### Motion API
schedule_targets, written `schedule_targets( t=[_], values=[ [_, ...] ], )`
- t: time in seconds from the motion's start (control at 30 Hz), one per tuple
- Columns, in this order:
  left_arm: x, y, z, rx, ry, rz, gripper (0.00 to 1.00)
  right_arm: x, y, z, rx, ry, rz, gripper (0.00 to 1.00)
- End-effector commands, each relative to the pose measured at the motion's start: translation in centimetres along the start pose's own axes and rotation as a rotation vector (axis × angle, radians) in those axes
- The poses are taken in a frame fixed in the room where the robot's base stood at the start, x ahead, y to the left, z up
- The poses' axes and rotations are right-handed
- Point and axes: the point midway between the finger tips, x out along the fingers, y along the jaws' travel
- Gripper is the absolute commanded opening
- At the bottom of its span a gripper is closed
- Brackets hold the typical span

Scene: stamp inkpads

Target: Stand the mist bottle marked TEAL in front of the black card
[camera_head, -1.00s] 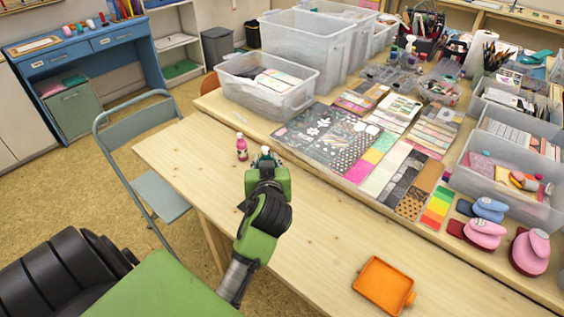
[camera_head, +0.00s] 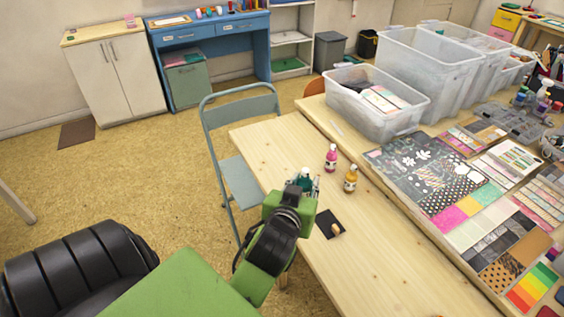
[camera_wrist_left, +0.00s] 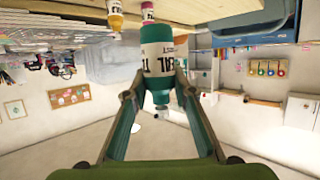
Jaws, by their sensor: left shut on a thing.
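The teal mist bottle (camera_head: 306,177) shows just past my left gripper (camera_head: 304,186) in the head view, partly hidden by it. In the left wrist view, which is upside down, the bottle (camera_wrist_left: 157,52) has a white label with dark letters, partly covered. My left gripper (camera_wrist_left: 158,97) is shut on it, one finger on each side. I cannot tell whether its base touches the table. The black card (camera_head: 327,219) lies flat on the table, to the right of and nearer than the bottle, with a small tan piece on it. My right gripper is not in view.
A pink bottle (camera_head: 331,157) and a yellow bottle (camera_head: 350,179) stand on the wooden table (camera_head: 375,262), beyond the card. A clear bin (camera_head: 385,115) and patterned papers lie farther right. A folding chair (camera_head: 240,180) stands at the table's left edge. The near table is clear.

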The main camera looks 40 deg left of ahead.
Motion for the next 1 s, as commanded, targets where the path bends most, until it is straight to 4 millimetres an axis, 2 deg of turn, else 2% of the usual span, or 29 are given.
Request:
schedule_targets(
  t=[0.07, 0.17, 0.33, 0.47, 0.6, 0.73, 1.0],
  values=[
    [0.3, 0.3, 0.0, 0.005, 0.001, 0.009, 0.02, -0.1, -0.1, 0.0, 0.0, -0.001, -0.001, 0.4],
    [2.0, 0.2, 0.1, 0.009, 0.002, 0.012, 0.02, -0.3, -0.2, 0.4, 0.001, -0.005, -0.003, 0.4],
    [6.5, -0.4, 0.3, 0.008, 0.003, 0.01, 0.02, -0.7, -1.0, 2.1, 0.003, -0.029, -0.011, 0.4],
    [9.8, -0.8, 0.6, 0.007, 0.001, 0.009, 0.02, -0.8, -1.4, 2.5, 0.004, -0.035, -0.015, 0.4],
    [12.8, -1.0, 2.6, 0.007, -0.001, 0.01, 0.02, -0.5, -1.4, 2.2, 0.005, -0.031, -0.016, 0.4],
    [14.7, -1.2, 3.7, 0.005, 0.0, 0.009, 0.02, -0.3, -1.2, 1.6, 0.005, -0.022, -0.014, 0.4],
    [16.6, -1.3, 5.0, 0.004, -0.001, 0.01, 0.02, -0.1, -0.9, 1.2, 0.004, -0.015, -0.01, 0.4]
  ],
)
